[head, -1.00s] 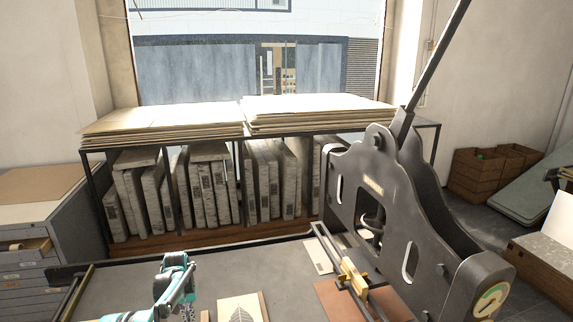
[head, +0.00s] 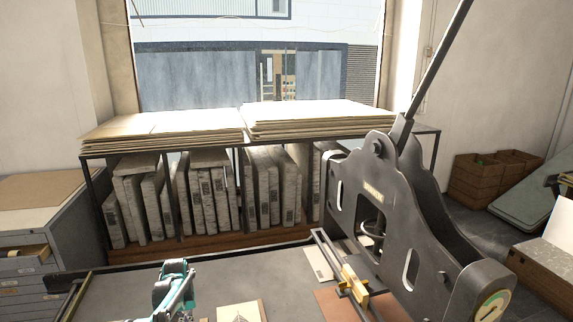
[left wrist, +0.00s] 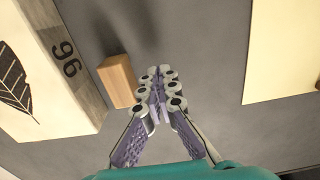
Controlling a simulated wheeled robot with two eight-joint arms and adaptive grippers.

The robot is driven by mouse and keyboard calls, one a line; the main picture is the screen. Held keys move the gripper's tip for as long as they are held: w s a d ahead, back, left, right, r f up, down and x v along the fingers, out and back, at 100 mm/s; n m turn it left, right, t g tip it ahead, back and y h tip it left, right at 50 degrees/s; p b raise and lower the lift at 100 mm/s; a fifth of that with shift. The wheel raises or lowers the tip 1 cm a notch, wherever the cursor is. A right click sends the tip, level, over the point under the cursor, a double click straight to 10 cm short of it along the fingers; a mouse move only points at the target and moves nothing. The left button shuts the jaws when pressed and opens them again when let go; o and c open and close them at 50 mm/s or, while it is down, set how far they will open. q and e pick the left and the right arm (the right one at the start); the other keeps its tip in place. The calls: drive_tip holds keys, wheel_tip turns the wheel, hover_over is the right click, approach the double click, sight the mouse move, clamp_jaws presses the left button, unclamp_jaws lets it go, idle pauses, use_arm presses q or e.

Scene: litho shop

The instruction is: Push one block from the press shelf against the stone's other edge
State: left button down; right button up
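The stone (head: 238,313), pale with a leaf drawing, lies at the bottom edge of the head view, partly cut off. In the left wrist view the stone (left wrist: 45,75) is at the left, its grey side marked 96. A small wooden block (left wrist: 118,80) lies beside that side; I cannot tell whether they touch. My left gripper (left wrist: 160,75) has its fingertips together, empty, just right of the block. In the head view its arm shows, but its fingertips are cut off. The press (head: 395,215) stands at the right. My right gripper is not in view.
A cream sheet or board (left wrist: 285,45) lies to the right in the left wrist view, with grey bench top between. A rack (head: 170,250) of upright stones is behind the bench. Yellow pieces (head: 352,280) sit on the press's rails. A drawer cabinet (head: 25,255) stands at left.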

use_arm(q)
drive_tip(key=shift+f, duration=0.3)
drive_tip(key=shift+f+b, duration=0.65)
drive_tip(key=shift+w+d, duration=0.1)
drive_tip(key=shift+d, duration=0.1)
drive_tip(key=shift+d, duration=0.3)
drive_tip(key=shift+w+d, duration=0.3)
drive_tip(key=shift+d, duration=0.6)
drive_tip(key=shift+w+d, duration=0.25)
drive_tip(key=shift+d, duration=0.65)
drive_tip(key=shift+a+r, duration=0.1)
drive_tip(key=shift+s+a+r, duration=0.15)
drive_tip(key=shift+s+a, duration=0.05)
drive_tip(key=shift+a, duration=0.4)
drive_tip(key=shift+s+a+r, duration=0.1)
drive_tip(key=shift+s+a, duration=0.05)
drive_tip(key=shift+a, duration=0.4)
wheel_tip(320, 180, up, 8)
drive_tip(key=p, duration=0.4)
